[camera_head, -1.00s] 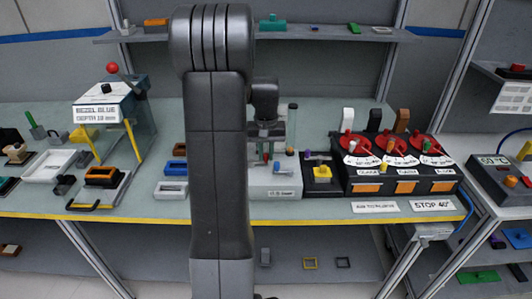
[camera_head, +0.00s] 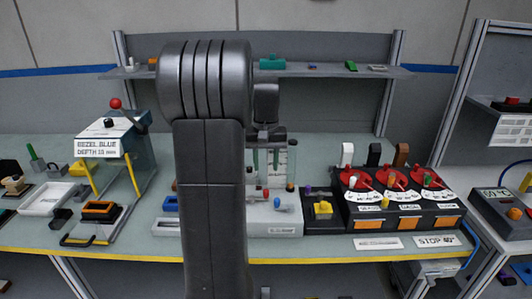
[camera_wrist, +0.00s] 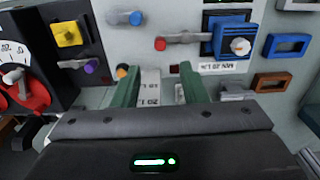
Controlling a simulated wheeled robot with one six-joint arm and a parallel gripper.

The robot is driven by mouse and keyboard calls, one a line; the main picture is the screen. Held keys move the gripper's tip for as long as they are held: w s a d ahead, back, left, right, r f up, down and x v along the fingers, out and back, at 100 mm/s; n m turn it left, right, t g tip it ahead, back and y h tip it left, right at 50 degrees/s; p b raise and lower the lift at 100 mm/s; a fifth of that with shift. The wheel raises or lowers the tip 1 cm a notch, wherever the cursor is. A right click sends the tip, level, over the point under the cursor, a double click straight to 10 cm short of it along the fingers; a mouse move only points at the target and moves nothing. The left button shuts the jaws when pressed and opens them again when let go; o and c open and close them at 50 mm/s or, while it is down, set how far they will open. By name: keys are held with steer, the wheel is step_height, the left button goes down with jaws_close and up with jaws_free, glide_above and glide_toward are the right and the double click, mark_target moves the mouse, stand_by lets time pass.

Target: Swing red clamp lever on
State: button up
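A pale clamp fixture (camera_head: 283,225) stands on the bench, right of my arm. The red lever knob (camera_head: 265,193) and a blue knob (camera_head: 277,202) show above it. In the wrist view the red knob (camera_wrist: 160,44) is at one end of a grey lever bar (camera_wrist: 186,39) running towards a blue block (camera_wrist: 232,40). The blue knob (camera_wrist: 137,18) is on another bar. My gripper (camera_wrist: 156,76) is open, its green fingers apart with nothing between them. In the head view my gripper (camera_head: 265,160) hangs above the fixture, apart from it.
A black unit (camera_head: 321,214) with a yellow block and purple knob is right of the fixture. Further right, a black console (camera_head: 402,203) has three red dials. Blue and orange frames (camera_wrist: 272,82) lie beside the fixture. A shelf (camera_head: 200,72) spans the back.

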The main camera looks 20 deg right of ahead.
step_height(320, 180, up, 4)
glide_above(266, 191)
steer(key=shift+w, duration=0.1)
step_height(266, 191, down, 14)
steer(key=shift+r+p, duration=0.1)
steer(key=shift+p, duration=0.25)
stand_by(0.5)
